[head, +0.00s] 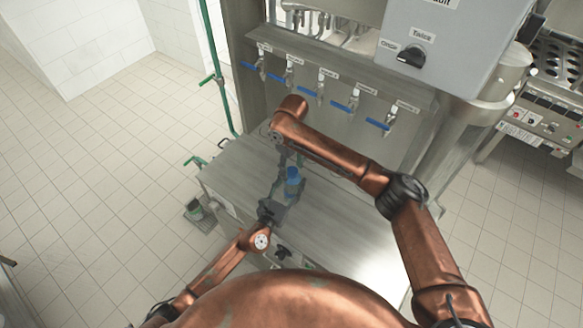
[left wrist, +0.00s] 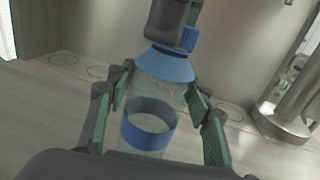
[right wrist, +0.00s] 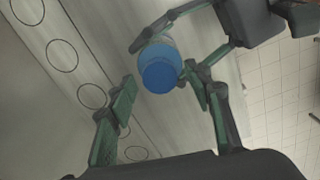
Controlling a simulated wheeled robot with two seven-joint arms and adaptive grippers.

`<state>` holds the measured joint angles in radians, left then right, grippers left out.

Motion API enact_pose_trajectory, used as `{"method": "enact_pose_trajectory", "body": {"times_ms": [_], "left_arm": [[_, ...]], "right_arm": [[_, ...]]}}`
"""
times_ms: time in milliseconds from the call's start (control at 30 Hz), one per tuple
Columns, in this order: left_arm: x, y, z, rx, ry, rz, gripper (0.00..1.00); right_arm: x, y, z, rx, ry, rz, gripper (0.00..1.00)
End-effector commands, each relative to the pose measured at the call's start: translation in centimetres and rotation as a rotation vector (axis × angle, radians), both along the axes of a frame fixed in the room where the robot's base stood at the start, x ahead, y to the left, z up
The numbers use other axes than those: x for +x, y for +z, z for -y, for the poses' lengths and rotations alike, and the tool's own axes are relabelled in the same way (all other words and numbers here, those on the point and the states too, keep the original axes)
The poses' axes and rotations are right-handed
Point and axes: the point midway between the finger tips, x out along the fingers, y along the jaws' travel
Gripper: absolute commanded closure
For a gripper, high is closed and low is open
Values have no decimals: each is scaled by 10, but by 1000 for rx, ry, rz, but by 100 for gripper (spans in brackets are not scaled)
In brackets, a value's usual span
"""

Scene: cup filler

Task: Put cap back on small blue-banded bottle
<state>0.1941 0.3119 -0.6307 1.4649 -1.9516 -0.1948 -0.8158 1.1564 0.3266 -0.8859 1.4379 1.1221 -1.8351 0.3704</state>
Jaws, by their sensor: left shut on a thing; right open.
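The small bottle (left wrist: 172,97) is clear, with a blue band (left wrist: 148,133) and a light blue sloping shoulder (left wrist: 165,65). My left gripper (left wrist: 158,110) is shut around its body and holds it over the steel counter. A darker blue cap (right wrist: 159,76) shows at the bottle's top in the right wrist view; its edge (left wrist: 190,38) also shows in the left wrist view. My right gripper (right wrist: 160,92) is open, with its fingers spread either side of the cap. A dark right finger hides much of the cap and neck; I cannot tell how firmly the cap sits.
The steel counter (head: 235,165) has circles marked along its back. A row of taps with blue handles (head: 340,106) hangs above the counter. A grey control box with a knob (head: 411,56) stands at the upper right. The counter's right part is clear.

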Motion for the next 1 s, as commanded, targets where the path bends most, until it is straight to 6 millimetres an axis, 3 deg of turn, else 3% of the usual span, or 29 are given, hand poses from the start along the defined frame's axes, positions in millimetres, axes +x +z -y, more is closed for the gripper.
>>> {"method": "enact_pose_trajectory", "body": {"times_ms": [267,600,1000], "left_arm": [[0,0,0,0,1,0,100],[0,0,-1,0,1,0,100],[1,0,-1,0,2,0,100]], "right_arm": [[0,4,0,0,1,0,54],[0,43,0,0,1,0,54],[0,46,0,-1,32,1,55]]}}
